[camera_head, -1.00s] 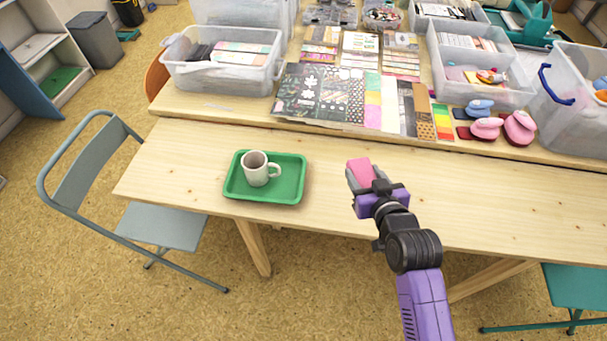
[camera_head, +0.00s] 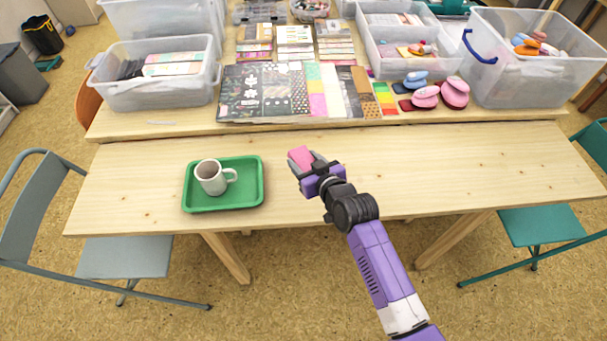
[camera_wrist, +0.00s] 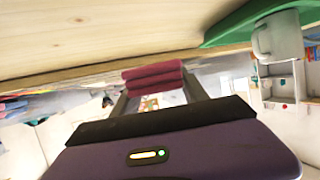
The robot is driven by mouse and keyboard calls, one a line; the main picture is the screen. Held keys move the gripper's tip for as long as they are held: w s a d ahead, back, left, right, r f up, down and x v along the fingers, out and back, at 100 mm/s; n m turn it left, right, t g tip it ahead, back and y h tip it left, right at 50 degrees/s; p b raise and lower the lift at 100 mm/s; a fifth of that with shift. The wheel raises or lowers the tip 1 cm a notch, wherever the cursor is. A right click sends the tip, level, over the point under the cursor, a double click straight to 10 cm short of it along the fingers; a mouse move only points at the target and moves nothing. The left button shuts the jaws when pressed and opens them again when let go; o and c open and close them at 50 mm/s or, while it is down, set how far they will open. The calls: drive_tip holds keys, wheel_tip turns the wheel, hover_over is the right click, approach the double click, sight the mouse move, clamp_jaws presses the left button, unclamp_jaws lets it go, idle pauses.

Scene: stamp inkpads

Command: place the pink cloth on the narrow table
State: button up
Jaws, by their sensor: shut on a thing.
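The pink cloth (camera_head: 301,157) is a small folded bundle held between the fingers of my gripper (camera_head: 306,164). The wrist view shows the folded cloth (camera_wrist: 154,76) in stacked dark pink layers across the fingertips. My gripper is shut on it. In the head view it appears over the narrow light wood table (camera_head: 420,165), to the right of the green tray. The wrist view shows the tabletop (camera_wrist: 90,35) along the top of the picture. I cannot tell the exact gap between cloth and tabletop.
A green tray (camera_head: 250,190) with a white mug (camera_head: 211,178) stands on the narrow table's left part. The table's right part is bare. Behind is another table with papers (camera_head: 262,92), plastic bins (camera_head: 150,95) and pink stamps (camera_head: 455,92). Chairs stand left (camera_head: 125,262) and right (camera_head: 535,225).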

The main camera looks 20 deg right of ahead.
drive_tip(key=shift+f+b, duration=0.45)
drive_tip(key=shift+f, duration=2.6)
drive_tip(key=shift+f, duration=0.15)
drive_tip(key=o, duration=1.3)
drive_tip(key=shift+o, duration=0.2)
drive_tip(key=shift+s+r, duration=0.1)
drive_tip(key=shift+r, duration=0.1)
drive_tip(key=v, duration=1.1)
drive_tip(key=shift+s+r, duration=0.1)
drive_tip(key=shift+s, duration=0.3)
